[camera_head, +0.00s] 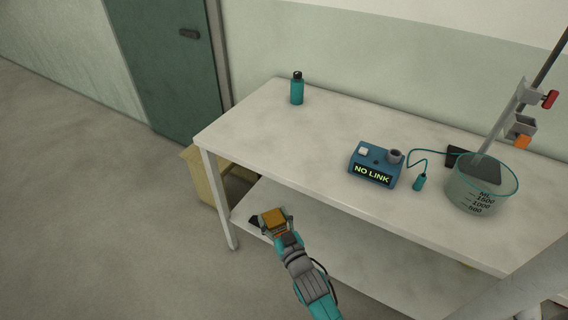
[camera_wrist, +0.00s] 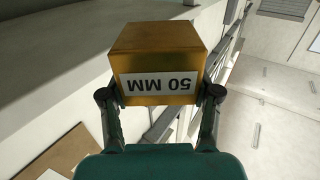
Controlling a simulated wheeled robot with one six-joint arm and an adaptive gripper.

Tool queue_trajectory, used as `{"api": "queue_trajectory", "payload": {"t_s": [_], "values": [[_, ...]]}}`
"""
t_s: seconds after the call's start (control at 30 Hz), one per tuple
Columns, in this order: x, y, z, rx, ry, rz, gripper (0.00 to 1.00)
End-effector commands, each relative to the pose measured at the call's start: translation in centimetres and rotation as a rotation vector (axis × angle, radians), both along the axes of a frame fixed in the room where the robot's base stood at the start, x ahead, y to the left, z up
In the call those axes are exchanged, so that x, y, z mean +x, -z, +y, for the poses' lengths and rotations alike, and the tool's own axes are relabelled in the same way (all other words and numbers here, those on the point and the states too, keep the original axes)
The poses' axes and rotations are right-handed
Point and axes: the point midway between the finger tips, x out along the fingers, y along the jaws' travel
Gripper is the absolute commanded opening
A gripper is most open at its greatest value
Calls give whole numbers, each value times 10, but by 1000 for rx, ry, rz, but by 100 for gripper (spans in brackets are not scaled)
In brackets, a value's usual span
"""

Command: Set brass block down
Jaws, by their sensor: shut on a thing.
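The brass block (camera_wrist: 157,52) is a gold-coloured cube with a white label reading "50 MM", upside down in the wrist view. My gripper (camera_wrist: 160,97) is shut on it, one finger at each side. In the head view the brass block (camera_head: 273,219) is at the end of my arm, with my gripper (camera_head: 276,225) around it. There it appears in front of the table's front edge, over the lower shelf in the picture. Whether it touches anything below is unclear.
The white table (camera_head: 250,130) has a clear left half. A teal bottle (camera_head: 297,90) stands at its back left. A blue "NO LINK" box (camera_head: 375,166), a cabled probe (camera_head: 419,182), a beaker (camera_head: 481,190) and a clamp stand (camera_head: 505,120) are to the right. The lower shelf (camera_head: 350,255) is below.

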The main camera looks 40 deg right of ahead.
Motion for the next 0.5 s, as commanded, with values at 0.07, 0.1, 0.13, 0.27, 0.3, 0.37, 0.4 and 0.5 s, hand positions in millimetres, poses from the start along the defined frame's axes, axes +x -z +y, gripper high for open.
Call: {"api": "queue_trajectory", "payload": {"t_s": [0.07, 0.1, 0.13, 0.27, 0.3, 0.37, 0.4, 0.5], "values": [[-10, -33, -22, -2, 53, -10, 0], [-14, -45, -30, -2, 76, -11, 0], [-18, -53, -36, 0, 92, -10, 0], [-33, -81, -55, 2, 149, -10, 0], [-36, -87, -59, 3, 162, -12, 0], [-40, -94, -64, 5, 177, -11, 0], [-42, -97, -66, 5, 184, -12, 0], [-40, -101, -71, 5, 193, -12, 0]]}}
